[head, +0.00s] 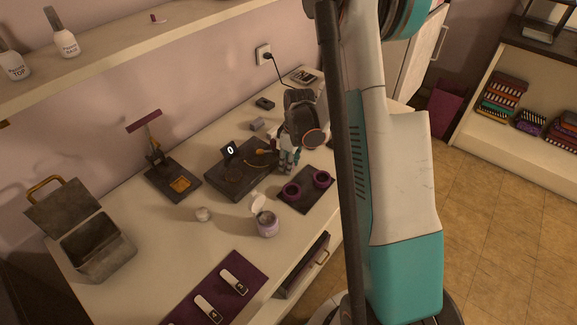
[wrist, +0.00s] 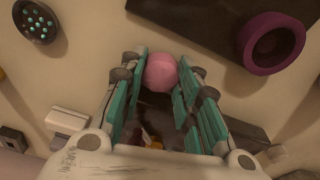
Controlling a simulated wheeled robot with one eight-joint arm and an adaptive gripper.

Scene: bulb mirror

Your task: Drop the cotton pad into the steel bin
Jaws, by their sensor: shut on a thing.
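My gripper (wrist: 164,72) is shut on a pink, rounded soft-looking thing, which I take as the cotton pad (wrist: 160,70); it sits between the teal fingertips in the wrist view. In the head view my gripper (head: 287,162) points down over the right part of the desk, by a dark board, and I cannot make out the pad there. The steel bin appears to be the grey metal box (head: 112,254) at the desk's left end. Its lid with a brass handle stands open, and its inside is dark. My gripper is well to its right.
A dark mat (head: 299,204) with purple rings lies beside my gripper. A purple mat (head: 258,268) lies in front. A shelf (head: 110,58) overhangs the back.

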